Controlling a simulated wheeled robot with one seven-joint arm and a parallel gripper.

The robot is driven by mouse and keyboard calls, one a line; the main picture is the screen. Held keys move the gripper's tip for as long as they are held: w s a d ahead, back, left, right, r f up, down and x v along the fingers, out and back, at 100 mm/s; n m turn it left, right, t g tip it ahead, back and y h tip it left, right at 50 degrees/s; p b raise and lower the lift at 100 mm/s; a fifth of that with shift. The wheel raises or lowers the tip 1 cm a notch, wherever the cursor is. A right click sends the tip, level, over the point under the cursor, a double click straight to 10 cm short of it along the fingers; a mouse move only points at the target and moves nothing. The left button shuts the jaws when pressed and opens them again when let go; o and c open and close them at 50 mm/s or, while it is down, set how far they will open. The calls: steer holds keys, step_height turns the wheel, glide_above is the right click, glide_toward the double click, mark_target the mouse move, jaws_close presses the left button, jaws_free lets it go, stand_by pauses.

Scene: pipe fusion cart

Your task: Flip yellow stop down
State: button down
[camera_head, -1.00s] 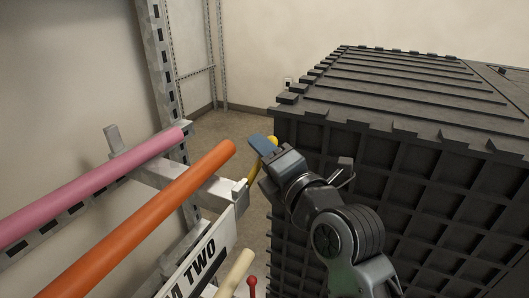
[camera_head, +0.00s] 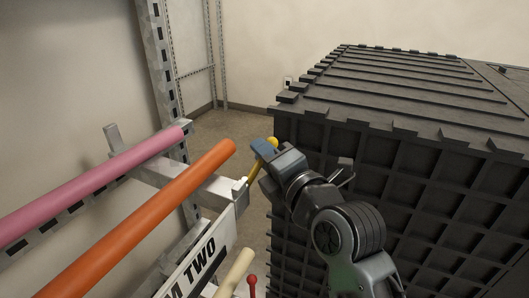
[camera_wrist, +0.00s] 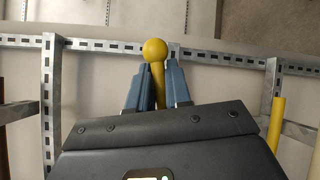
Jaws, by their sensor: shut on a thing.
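The yellow stop (camera_head: 256,168) is a rod with a round ball knob, standing up at a slant from the end of the grey metal arm that carries the orange pipe. In the wrist view, its knob (camera_wrist: 155,49) shows just beyond the fingertips, with the rod between them. My gripper (camera_head: 266,151) is shut on the rod just below the knob. Its two blue-grey fingers, one on each side of the rod, also show in the wrist view (camera_wrist: 156,83). The lower rod is hidden by my gripper in the wrist view.
An orange pipe (camera_head: 155,215) and a pink pipe (camera_head: 95,185) lie on the rack to the left. A large dark ribbed crate (camera_head: 420,150) stands close on the right. A red-knobbed lever (camera_head: 252,281) and a cream pipe end (camera_head: 238,268) are below.

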steer(key=shift+w+f+m+g+h, duration=0.1)
steer(key=shift+f+m+g+h, duration=0.2)
steer(key=shift+f+m+g, duration=0.6)
steer(key=c, duration=1.1)
jaws_free()
steer(key=shift+d, duration=0.1)
steer(key=b+v, duration=0.1)
steer(key=v, duration=0.6)
steer(key=shift+s+d+b, duration=0.15)
steer(key=shift+s+b, duration=0.15)
steer(key=shift+s, duration=0.1)
steer(key=shift+f, duration=0.1)
